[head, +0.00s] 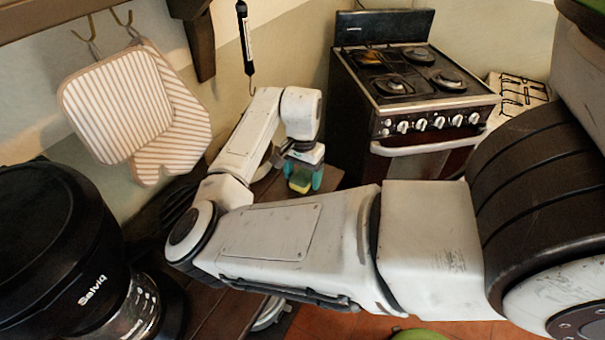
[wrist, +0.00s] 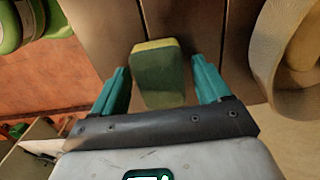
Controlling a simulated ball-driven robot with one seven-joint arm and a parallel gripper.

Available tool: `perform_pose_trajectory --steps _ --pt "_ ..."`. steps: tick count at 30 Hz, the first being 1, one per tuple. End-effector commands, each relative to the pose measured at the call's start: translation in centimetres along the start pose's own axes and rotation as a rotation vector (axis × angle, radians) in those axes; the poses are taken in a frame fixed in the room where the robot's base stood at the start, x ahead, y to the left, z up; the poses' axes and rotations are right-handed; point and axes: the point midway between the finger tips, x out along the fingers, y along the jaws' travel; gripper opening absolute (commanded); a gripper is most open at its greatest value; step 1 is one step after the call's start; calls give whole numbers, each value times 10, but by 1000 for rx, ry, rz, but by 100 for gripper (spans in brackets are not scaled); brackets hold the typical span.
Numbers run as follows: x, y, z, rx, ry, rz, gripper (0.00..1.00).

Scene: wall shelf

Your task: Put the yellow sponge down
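The yellow sponge (wrist: 158,78), with a green side, is between the two teal fingers of my gripper (wrist: 162,85) in the wrist view. A narrow gap shows between the sponge and the right finger, and the left fingertip is very close to it. The gripper looks open around the sponge. In the head view the sponge (head: 300,183) shows low between the fingers of my gripper (head: 303,178), over the brown wooden surface (head: 329,178). Whether its underside rests on the wood is hard to tell.
A pale round object (wrist: 290,50) stands close right of the gripper in the wrist view. A stove (head: 415,100) is right of the wooden surface. Striped pot holders (head: 120,105) hang on the wall. A black appliance (head: 60,240) is at the left.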

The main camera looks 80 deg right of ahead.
Motion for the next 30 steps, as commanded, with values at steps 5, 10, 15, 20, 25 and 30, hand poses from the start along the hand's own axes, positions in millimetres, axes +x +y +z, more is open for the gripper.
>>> perform_pose_trajectory --steps 5,10,15,20,25,30 --pt "0 0 0 0 0 0 76" --pt "-8 0 0 0 1 -1 76" --pt "-35 0 -1 2 2 -2 76" --pt "-69 0 -1 2 3 -2 76" --pt "-100 0 -1 2 2 -2 76" --pt "-118 0 0 0 0 -1 76"
